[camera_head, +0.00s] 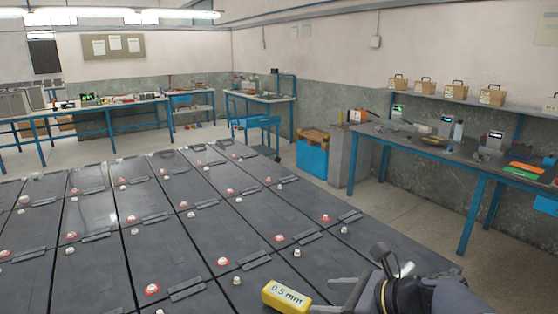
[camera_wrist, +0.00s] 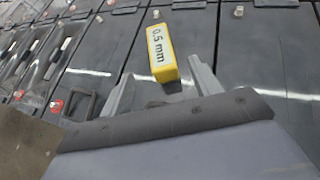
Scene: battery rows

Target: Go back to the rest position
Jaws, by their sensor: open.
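A yellow block labelled "0.5 mm" (camera_head: 286,297) is at the near edge of the head view, over the dark battery tops. My gripper (camera_head: 331,294) is just right of it, with its fingers pointing at it. In the wrist view the yellow block (camera_wrist: 162,52) lies ahead of my gripper (camera_wrist: 158,75), its near end between or just beyond the two spread fingertips. The fingers are open, with a gap showing on each side of the block. Whether the block rests on the battery below cannot be told for sure.
Rows of dark batteries (camera_head: 95,212) with red-ringed and pale terminals fill the near area. A blue-legged workbench (camera_head: 440,150) with tools stands at right. Another bench (camera_head: 100,105) stands at back left. Open floor (camera_head: 420,215) lies between the batteries and the right bench.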

